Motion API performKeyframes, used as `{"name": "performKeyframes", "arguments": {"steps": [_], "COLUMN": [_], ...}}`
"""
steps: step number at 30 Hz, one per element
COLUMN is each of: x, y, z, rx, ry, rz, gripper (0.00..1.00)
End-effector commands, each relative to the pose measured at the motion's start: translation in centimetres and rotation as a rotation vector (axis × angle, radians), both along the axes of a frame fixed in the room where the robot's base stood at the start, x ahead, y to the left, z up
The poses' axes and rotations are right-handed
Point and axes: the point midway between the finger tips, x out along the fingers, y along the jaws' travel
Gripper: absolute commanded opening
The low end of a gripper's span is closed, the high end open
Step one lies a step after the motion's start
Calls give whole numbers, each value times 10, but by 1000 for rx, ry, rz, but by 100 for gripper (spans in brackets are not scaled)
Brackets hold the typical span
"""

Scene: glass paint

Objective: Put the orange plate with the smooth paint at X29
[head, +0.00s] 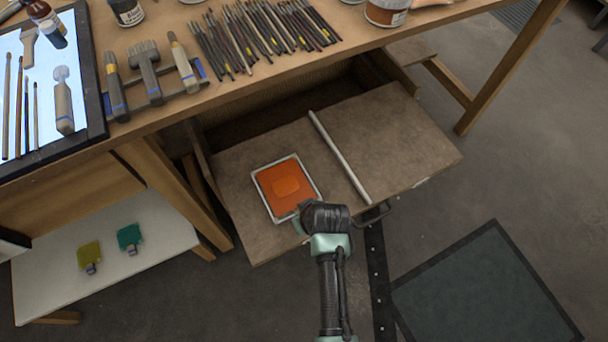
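The orange plate (271,203) is a square with a pale rim and a lighter orange patch in its middle. It lies in the left part of the pulled-out drawer in the head view. My gripper (303,217) is at the plate's lower right corner. My dark wrist hides most of the gripper, so I cannot see its fingers or whether it touches the plate. No marking X29 is readable.
The open drawer (400,135) has a pale rod (340,157) across it. The workbench (290,65) above holds brushes (262,35), tools and jars. A low white shelf (150,240) at left holds an olive piece (89,252) and a green piece (129,236). A dark mat (485,290) lies on the floor.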

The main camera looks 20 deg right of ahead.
Motion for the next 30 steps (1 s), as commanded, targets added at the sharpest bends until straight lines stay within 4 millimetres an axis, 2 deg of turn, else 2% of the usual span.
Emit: {"name": "performKeyframes", "arguments": {"steps": [30], "x": [1], "y": [0], "z": [-5], "rx": [-1], "ry": [-3], "rz": [0], "gripper": [0]}}
